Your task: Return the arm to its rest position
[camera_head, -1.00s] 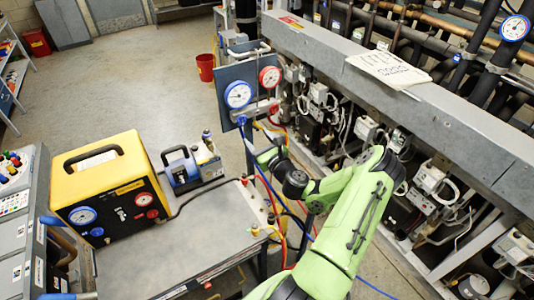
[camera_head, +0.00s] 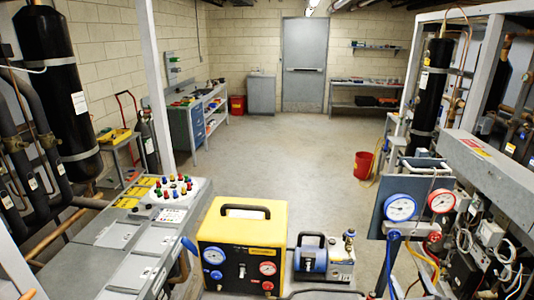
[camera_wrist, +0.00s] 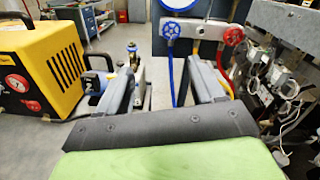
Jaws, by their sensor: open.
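My gripper (camera_wrist: 165,75) shows in the wrist view with its two grey fingers spread apart. Nothing is held between them. Beyond the fingertips is the gauge manifold with a blue knob (camera_wrist: 171,30) and a red knob (camera_wrist: 233,36). A blue hose and a red hose hang below it. In the head view the manifold's blue gauge (camera_head: 400,207) and red gauge (camera_head: 442,201) stand at the right. My arm cannot be made out in the head view.
The yellow machine (camera_head: 241,246) and a small blue pump (camera_head: 313,260) stand at the front; the yellow machine (camera_wrist: 42,70) is left of my gripper in the wrist view. The compressor rack (camera_head: 490,180) is at the right. A red bucket (camera_head: 363,164) stands on open floor.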

